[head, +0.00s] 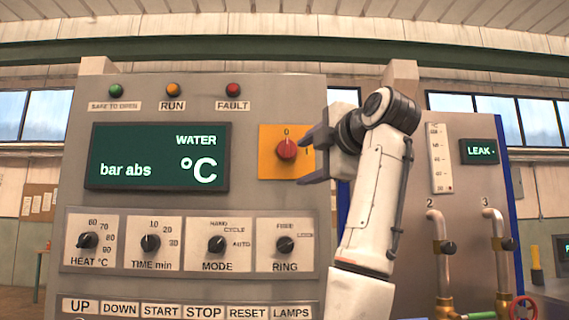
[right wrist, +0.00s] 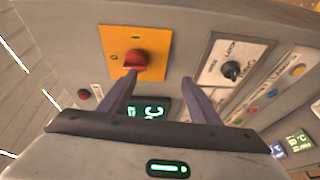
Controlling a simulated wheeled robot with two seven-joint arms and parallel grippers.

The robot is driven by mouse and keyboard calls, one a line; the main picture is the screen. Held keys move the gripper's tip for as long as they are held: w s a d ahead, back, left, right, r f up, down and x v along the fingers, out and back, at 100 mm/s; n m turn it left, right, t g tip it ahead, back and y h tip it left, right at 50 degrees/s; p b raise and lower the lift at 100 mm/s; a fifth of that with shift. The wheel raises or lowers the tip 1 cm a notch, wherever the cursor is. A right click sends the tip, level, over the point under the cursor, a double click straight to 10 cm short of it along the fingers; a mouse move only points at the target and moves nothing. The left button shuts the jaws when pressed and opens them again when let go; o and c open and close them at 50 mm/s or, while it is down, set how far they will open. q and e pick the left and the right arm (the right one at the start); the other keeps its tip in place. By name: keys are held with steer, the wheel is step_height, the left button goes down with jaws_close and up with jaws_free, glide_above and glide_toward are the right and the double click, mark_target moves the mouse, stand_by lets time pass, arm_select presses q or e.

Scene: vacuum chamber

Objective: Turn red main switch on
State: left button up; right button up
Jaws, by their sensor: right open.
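The red main switch (head: 287,149) is a round red knob on a yellow plate (head: 268,167) on the grey panel. A 0 is marked above it and an I to its right; its pointing direction is hard to read. My right gripper (head: 304,162) is open and empty, in front of the plate at the knob's right and lower side. In the right wrist view, the knob (right wrist: 136,60) appears just beyond the tip of the left-hand finger, not centred between the fingers (right wrist: 160,77). Whether that finger touches it, I cannot tell. My left gripper is not in view.
A display (head: 157,157) reading "bar abs" and °C is left of the switch. Several black dials, including RING (head: 285,245), sit below, above a row of buttons. Lamps (head: 173,90) are above. Pipes with valves (head: 440,246) stand at the right.

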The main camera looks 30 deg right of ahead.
glide_toward(289, 149)
steer(key=shift+n+t, duration=0.3)
steer(key=shift+n, duration=0.1)
steer(key=w+p, duration=0.1)
steer(key=w, duration=0.1)
steer(key=w+d+p, duration=0.1)
steer(key=w, duration=0.2)
steer(key=w+p, duration=0.1)
steer(key=w, duration=0.1)
steer(key=shift+w+d+p, duration=0.3)
steer(key=shift+d+p, duration=0.05)
steer(key=shift+d, duration=0.05)
steer(key=shift+w+d+f, duration=0.1)
steer(key=shift+w, duration=0.65)
steer(key=c, duration=1)
